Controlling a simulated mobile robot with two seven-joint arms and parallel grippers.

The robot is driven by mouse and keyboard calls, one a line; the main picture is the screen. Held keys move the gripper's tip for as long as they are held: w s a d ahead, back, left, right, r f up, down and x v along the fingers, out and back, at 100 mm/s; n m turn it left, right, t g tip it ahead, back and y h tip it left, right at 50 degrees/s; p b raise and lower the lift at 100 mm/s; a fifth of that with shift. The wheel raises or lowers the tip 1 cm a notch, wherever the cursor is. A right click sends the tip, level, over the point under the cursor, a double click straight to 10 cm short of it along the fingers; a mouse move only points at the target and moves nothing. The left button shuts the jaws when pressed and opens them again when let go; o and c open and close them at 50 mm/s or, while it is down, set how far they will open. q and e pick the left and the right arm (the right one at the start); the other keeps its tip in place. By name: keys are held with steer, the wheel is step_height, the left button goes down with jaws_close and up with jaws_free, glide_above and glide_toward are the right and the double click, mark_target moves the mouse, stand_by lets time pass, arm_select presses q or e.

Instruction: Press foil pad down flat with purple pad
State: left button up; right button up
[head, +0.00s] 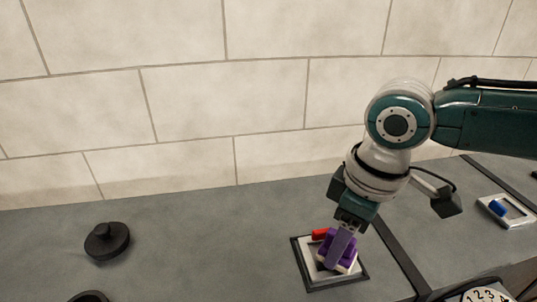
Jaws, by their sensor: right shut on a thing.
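A purple pad (338,249) with a pale lower edge is in my right gripper (347,227), whose fingers point down and are shut on it. The pad is slightly tilted and sits over a pale square panel (311,257) inside a dark frame (325,286) on the grey counter. I cannot tell whether the pale panel is the foil pad, since the purple pad and gripper cover much of it. Whether the purple pad touches the panel is also unclear. My left gripper is not in view.
A small red piece (319,234) lies at the frame's back edge. A white tray (519,219) with a blue piece (497,208) is at right. A black round knob (106,241) stands at left; a numbered dial (485,296) is at bottom right. The counter between knob and frame is clear.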

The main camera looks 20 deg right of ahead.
steer(key=shift+f+b, duration=0.3)
steer(key=shift+f, duration=0.2)
stand_by(0.5)
stand_by(0.8)
steer(key=shift+f, duration=0.15)
stand_by(0.6)
steer(key=shift+p, duration=0.35)
step_height(320, 180, up, 7)
steer(key=p, duration=0.8)
